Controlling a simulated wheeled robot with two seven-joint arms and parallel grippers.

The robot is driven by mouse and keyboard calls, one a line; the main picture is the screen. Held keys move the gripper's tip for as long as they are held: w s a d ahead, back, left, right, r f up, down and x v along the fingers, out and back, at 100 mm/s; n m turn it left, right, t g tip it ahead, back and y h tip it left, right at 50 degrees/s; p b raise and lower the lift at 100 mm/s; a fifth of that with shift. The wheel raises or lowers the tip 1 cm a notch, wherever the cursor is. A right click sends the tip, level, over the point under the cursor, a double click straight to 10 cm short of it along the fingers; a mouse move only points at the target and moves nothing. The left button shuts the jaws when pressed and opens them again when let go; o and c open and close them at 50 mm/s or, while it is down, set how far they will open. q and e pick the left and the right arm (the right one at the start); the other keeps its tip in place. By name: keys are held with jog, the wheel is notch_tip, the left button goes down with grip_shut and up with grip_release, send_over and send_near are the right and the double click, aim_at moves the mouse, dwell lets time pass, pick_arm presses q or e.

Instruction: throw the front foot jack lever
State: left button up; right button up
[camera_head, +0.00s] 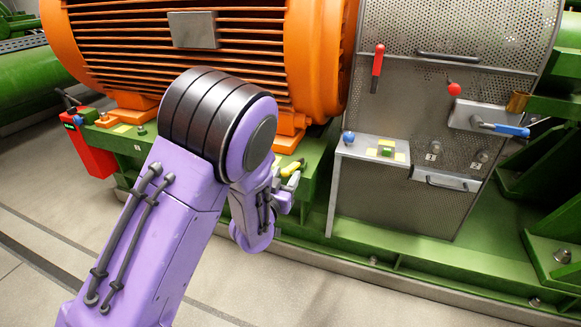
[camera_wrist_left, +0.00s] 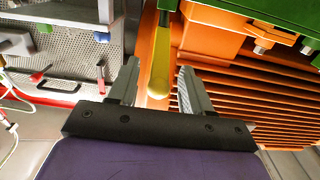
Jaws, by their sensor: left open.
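A yellow lever with a rounded end, which I take for the front foot jack lever, shows by the orange motor's foot in the head view (camera_head: 292,168). In the left wrist view the lever (camera_wrist_left: 160,72) points toward my palm and appears between the two fingers, with space on both sides. My left gripper (camera_head: 284,190) is open beside the lever in the head view. The fingers show clearly in the left wrist view (camera_wrist_left: 157,84). I cannot tell how deep the lever reaches between them. My arm hides part of the motor foot. My right gripper is not in view.
The orange motor (camera_head: 325,60) rises behind the lever on a green base (camera_head: 400,275). To the right stands a grey perforated panel (camera_head: 405,200) with a red lever (camera_head: 377,68), a red ball knob (camera_head: 454,89) and a blue handle (camera_head: 511,130). A red box (camera_head: 92,150) is at left.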

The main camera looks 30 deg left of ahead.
aim_at(291, 166)
pick_arm(q)
jog(key=x, duration=0.5)
jog(key=shift+s, duration=0.1)
jog(key=shift+c, duration=0.3)
grip_shut()
